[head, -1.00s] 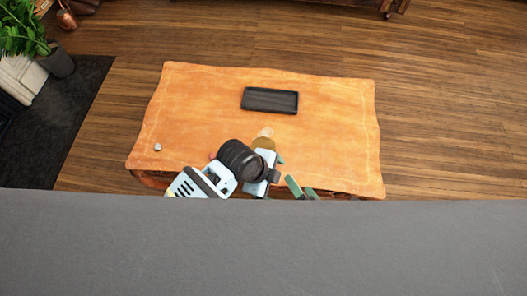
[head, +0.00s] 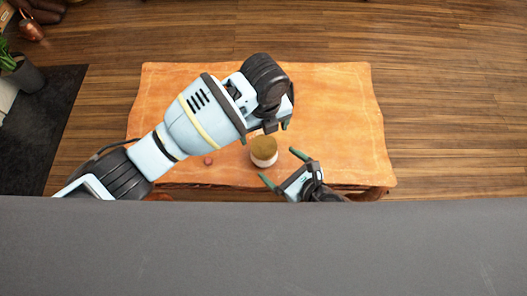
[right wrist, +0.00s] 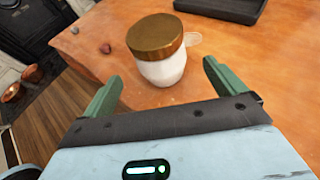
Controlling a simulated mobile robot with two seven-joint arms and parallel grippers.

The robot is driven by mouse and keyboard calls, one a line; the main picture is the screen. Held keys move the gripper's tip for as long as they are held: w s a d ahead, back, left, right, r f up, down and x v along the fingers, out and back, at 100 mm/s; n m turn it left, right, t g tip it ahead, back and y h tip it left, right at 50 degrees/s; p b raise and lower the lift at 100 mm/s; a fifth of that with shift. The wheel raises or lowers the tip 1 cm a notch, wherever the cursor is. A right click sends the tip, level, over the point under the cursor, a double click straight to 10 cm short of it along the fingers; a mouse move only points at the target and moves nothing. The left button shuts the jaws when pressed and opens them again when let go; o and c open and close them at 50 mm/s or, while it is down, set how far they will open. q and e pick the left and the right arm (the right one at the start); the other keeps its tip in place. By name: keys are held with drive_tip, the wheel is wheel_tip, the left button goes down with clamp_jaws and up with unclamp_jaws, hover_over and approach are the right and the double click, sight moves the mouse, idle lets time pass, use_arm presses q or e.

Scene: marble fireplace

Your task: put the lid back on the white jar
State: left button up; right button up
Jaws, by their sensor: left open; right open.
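The white jar (head: 265,162) stands upright near the front edge of the table. The brown-gold lid (head: 263,145) sits on its mouth; in the right wrist view the lid (right wrist: 155,36) covers the top of the white jar (right wrist: 162,70). My left gripper (head: 271,127) is open, just beyond the jar in the head view, apart from the lid as far as I can see. My right gripper (head: 279,164) is open at the near right of the jar. In the right wrist view its fingers (right wrist: 162,74) point towards the jar without closing on it.
A small reddish thing (head: 208,160) lies left of the jar on the wooden table (head: 340,110). A dark tray (right wrist: 222,8) lies farther back, hidden behind my left arm in the head view. A pale round thing (right wrist: 192,40) lies behind the jar. The table's right side is clear.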

sight(265, 153)
drive_tip(key=shift+x, duration=3.9)
